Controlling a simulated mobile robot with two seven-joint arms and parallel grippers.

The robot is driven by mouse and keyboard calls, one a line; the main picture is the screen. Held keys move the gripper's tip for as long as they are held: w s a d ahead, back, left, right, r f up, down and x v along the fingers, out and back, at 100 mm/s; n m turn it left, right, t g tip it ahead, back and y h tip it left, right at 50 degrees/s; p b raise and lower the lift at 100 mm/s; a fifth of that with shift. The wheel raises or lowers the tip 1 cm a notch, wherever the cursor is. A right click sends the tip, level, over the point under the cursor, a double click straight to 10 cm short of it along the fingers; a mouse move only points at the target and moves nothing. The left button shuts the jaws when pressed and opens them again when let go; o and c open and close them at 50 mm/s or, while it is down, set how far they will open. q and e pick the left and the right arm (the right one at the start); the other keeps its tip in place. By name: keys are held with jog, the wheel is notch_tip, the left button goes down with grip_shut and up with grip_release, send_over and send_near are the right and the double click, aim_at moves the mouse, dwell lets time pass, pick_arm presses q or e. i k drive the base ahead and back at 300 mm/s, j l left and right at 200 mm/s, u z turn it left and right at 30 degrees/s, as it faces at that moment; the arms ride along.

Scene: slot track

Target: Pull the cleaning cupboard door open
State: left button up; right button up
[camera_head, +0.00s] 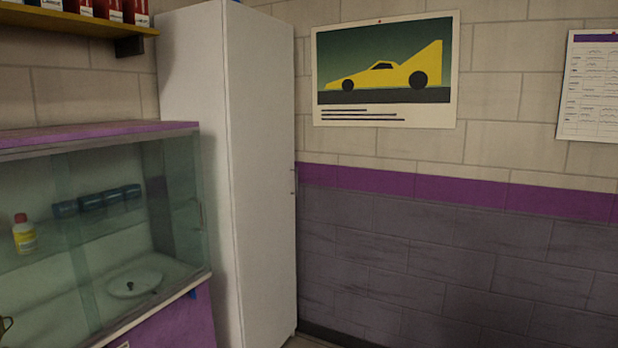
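The tall white cupboard (263,150) stands against the wall left of the picture's middle. Its narrow front face looks to the right and appears closed. A small thin handle (293,182) shows at the far right edge of that face, at about mid height. The cupboard's plain side panel (195,90) faces me. Neither of my grippers is in view, so I cannot see what they hold or how they stand.
A glass display case (110,210) with a purple top stands in front of the cupboard at the left. A yellow shelf (85,30) with red containers hangs above it. A car poster (385,70) and a paper sheet (590,85) hang on the wall. No obstacle shows right of the cupboard.

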aim_at(259, 55)
jog(key=i+l, duration=0.25)
jog(key=i, duration=0.15)
jog(key=i+l, duration=0.55)
jog(key=i, duration=0.2)
jog(key=z, duration=0.05)
